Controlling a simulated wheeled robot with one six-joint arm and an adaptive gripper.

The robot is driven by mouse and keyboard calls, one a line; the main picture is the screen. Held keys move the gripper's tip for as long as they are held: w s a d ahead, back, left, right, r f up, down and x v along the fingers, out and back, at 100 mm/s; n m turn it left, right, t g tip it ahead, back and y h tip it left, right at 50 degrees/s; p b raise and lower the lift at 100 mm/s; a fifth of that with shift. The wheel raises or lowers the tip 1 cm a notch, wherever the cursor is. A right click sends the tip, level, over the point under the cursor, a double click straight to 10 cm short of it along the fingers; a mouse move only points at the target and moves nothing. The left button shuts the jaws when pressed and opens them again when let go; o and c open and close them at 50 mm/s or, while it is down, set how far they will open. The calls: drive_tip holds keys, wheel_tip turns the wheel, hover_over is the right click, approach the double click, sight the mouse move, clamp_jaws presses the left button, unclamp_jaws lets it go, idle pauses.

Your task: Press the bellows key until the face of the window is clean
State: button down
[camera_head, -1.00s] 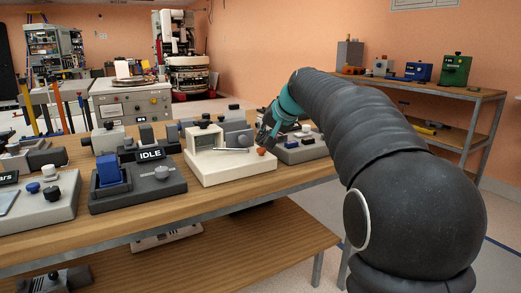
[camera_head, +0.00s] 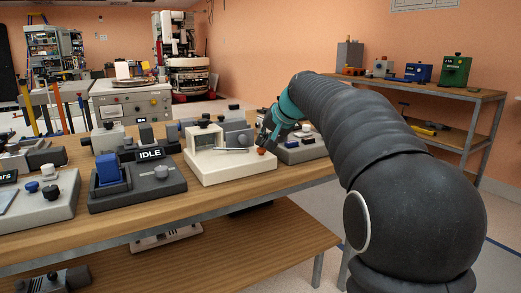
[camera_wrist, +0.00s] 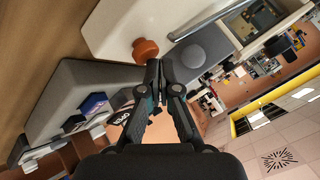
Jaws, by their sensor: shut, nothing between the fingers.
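A cream-white device (camera_head: 235,172) stands on the wooden bench, with an upright framed window (camera_head: 204,138) at its back left and a small orange key (camera_head: 261,151) at its front right. How clean the window's face is cannot be told at this size. My gripper (camera_head: 262,145) is right above the key, its fingers small and dark there. In the wrist view my gripper (camera_wrist: 160,66) is shut and empty, its tips beside the orange key (camera_wrist: 145,50). Whether they touch it I cannot tell. Part of the window frame shows at the top of that view.
A grey device (camera_head: 303,149) stands close on the right. More devices crowd the bench behind. A shelf (camera_head: 440,88) with coloured boxes stands at the right wall.

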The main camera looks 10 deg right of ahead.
sight(263, 149)
drive_tip(key=shift+f+b, duration=0.3)
drive_tip(key=shift+f, duration=0.15)
idle(0.6)
drive_tip(key=shift+r+p, duration=0.85)
drive_tip(key=shift+r, duration=0.1)
drive_tip(key=shift+r, duration=0.1)
wheel_tip(263, 149, up, 5)
drive_tip(key=p, duration=0.4)
drive_tip(key=shift+p, duration=0.3)
